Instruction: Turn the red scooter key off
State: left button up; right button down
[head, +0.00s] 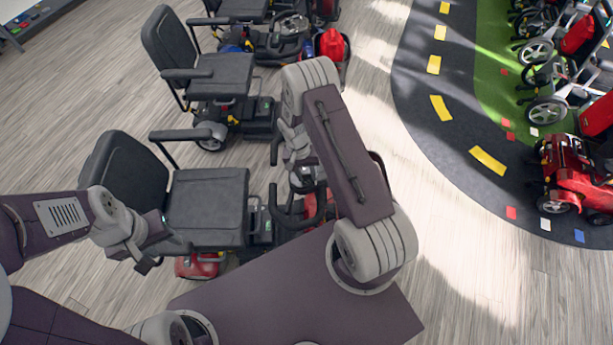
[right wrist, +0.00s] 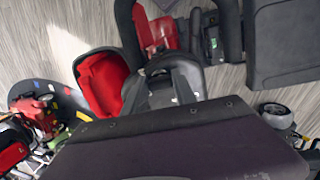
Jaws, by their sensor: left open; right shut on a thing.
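The red scooter stands close in front of me, with a black seat (head: 207,205) and a red rear body (head: 198,265) in the head view. Its black handlebar (head: 283,212) is partly covered by my right arm. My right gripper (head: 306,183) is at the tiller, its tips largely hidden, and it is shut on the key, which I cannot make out. In the right wrist view, the dark console (right wrist: 172,88) and red bodywork (right wrist: 160,32) show beyond a purple panel. My left gripper (head: 166,256) is open and empty beside the seat's front left.
Another scooter with a black seat (head: 215,75) stands just behind, with more beyond it. A red scooter (head: 575,175) and wheelchairs (head: 550,85) stand at the right, past a dark painted track (head: 450,130). The wood floor between is clear.

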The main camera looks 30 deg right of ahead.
jog(key=n+b, duration=0.1)
jog(key=n, duration=0.2)
jog(key=shift+w+n, duration=0.15)
jog(key=shift+n, duration=0.15)
jog(key=shift+r+n+h+b, duration=0.1)
jog(key=shift+n+h+b, duration=0.25)
jog(key=shift+n, duration=1.25)
jog(key=c, duration=1.2)
grip_release()
jog(key=shift+o, duration=1)
jog(key=shift+r+b, duration=0.3)
jog(key=b+v, duration=0.2)
jog(key=v, duration=0.6)
jog(key=shift+r, duration=0.25)
